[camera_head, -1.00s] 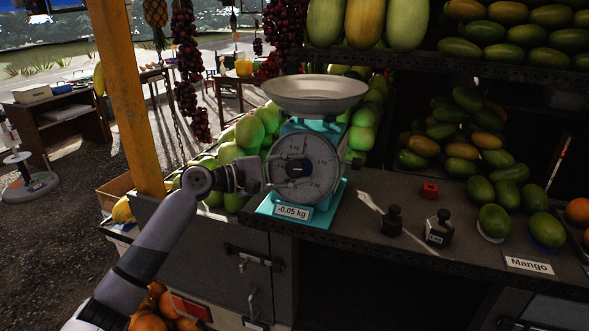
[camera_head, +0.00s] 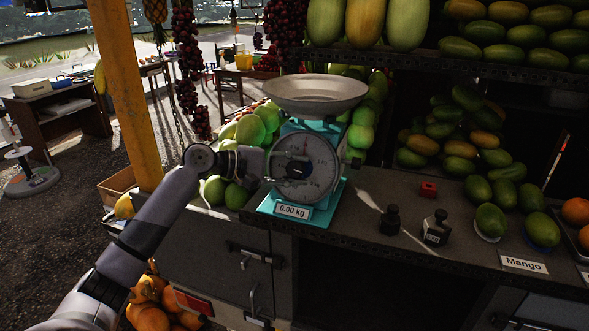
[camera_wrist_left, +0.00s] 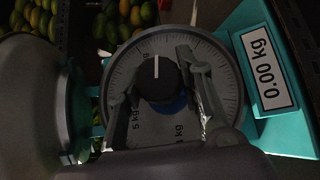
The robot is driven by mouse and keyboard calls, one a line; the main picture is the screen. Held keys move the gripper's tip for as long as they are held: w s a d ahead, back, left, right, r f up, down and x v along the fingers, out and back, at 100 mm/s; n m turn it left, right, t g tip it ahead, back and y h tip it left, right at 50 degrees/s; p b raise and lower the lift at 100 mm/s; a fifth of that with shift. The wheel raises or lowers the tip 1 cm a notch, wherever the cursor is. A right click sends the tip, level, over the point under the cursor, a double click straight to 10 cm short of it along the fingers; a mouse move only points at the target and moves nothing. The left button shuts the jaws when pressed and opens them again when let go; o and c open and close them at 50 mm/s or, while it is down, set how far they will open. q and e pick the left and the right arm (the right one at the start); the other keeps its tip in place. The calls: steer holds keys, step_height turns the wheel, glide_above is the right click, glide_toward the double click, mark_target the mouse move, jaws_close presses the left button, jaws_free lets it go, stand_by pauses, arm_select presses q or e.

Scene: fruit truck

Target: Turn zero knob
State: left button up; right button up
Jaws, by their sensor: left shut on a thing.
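The teal scale (camera_head: 311,205) stands on the dark counter with a round dial (camera_head: 318,178) and a metal pan (camera_head: 315,92) on top. Its label (camera_head: 292,211) reads 0.00 kg. My left gripper (camera_head: 290,164) is at the dial's left side in the head view. In the left wrist view, the black zero knob (camera_wrist_left: 158,79) with a white line sits between the two fingers of my left gripper (camera_wrist_left: 163,86), in front of the dial. The gripper is shut on the knob. The right gripper is not in view.
Two dark weights, a small one (camera_head: 390,220) and a larger one (camera_head: 437,228), stand on the counter right of the scale. A red block (camera_head: 428,189) lies behind them. A yellow post (camera_head: 133,95) rises near my left arm. Mangoes fill the shelves at right.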

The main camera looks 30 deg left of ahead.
arm_select(q)
steer(key=o, duration=1.2)
steer(key=shift+c, duration=0.2)
steer(key=v, duration=1.2)
steer(key=shift+f, duration=0.1)
